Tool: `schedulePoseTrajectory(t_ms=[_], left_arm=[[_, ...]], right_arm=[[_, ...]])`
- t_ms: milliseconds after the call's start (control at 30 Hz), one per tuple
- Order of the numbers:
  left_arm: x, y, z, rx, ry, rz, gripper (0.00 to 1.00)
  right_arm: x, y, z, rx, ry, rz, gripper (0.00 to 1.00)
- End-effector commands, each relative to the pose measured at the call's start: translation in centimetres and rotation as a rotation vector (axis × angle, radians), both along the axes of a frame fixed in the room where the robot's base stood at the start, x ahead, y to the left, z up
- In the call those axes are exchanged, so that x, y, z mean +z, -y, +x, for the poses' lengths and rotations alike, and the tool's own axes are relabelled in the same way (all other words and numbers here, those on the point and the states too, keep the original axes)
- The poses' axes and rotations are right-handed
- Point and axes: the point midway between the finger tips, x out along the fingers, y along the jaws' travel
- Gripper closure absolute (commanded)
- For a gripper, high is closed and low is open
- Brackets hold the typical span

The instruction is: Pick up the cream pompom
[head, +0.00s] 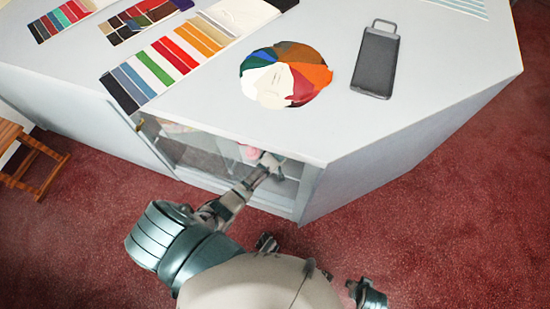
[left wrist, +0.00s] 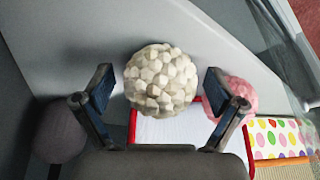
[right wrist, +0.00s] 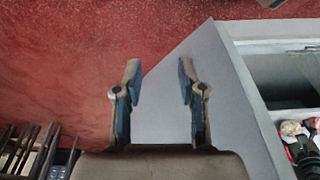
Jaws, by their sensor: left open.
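The cream pompom (left wrist: 160,80) is a round, knobbly ball in the left wrist view, sitting between my left gripper's fingers (left wrist: 160,88). The two fingers stand apart on either side of it, and I cannot tell whether either touches it. In the head view my left gripper (head: 268,163) reaches into the open front of the counter, and the cream pompom cannot be made out there. My right gripper (right wrist: 160,88) is open and empty in the right wrist view, with the pale counter and red floor beyond.
A pink pompom (left wrist: 238,93) sits right beside the cream one, by the right finger. A dark grey ball (left wrist: 58,133) is at left. A white, red-edged item (left wrist: 175,130) and dotted cloth (left wrist: 280,137) lie below. The counter (head: 330,130) carries swatches and a fabric wheel (head: 287,75).

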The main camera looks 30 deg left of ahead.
Motion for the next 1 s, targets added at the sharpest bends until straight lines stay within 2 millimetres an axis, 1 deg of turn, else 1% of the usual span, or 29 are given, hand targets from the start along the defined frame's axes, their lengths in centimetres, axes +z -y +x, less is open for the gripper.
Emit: schedulePoseTrajectory(t_ms=[133, 167, 200, 267, 300, 333, 367, 667, 833, 867, 900, 1000], left_arm=[[0.1, 0.0, 0.0, 0.0, 0.0, 0.0, 0.05], [0.1, 0.0, 0.0, 0.0, 0.0, 0.0, 0.13], [0.1, 0.0, 0.0, 0.0, 0.0, 0.0, 0.23], [0.1, 0.0, 0.0, 0.0, 0.0, 0.0, 0.38], [0.1, 0.0, 0.0, 0.0, 0.0, 0.0, 0.48], [0.1, 0.0, 0.0, 0.0, 0.0, 0.0, 0.55], [0.1, 0.0, 0.0, 0.0, 0.0, 0.0, 0.59], [0.1, 0.0, 0.0, 0.0, 0.0, 0.0, 0.59], [0.6, 0.0, 0.0, 0.0, 0.0, 0.0, 0.59], [0.9, 0.0, 0.0, 0.0, 0.001, -0.001, 0.59], [1.2, 0.0, 0.1, 0.0, 0.001, 0.0, 0.59], [2.2, 0.0, 0.1, 0.0, 0.004, -0.001, 0.59]], right_arm=[[0.0, 0.0, 0.0, 0.0, 0.0, 0.0, 0.6], [0.0, 0.0, 0.0, 0.0, 0.0, 0.0, 0.6], [0.0, 0.0, 0.0, 0.0, 0.0, 0.0, 0.6], [0.0, 0.0, 0.1, 0.0, -0.001, 0.0, 0.6], [0.0, 0.0, 0.1, 0.0, -0.001, 0.0, 0.6], [0.0, 0.0, 0.1, 0.0, -0.001, 0.0, 0.6], [0.0, 0.0, 0.1, 0.0, -0.001, 0.0, 0.6], [0.0, 0.0, 0.1, 0.0, -0.001, -0.001, 0.6], [0.1, 0.0, 0.3, 0.0, 0.008, 0.0, 0.6], [-0.1, 0.0, 0.3, 0.0, 0.008, 0.0, 0.6], [-0.9, -0.1, 0.2, 0.001, -0.003, 0.0, 0.6], [-2.1, -0.1, 0.3, 0.002, -0.006, 0.001, 0.6]])
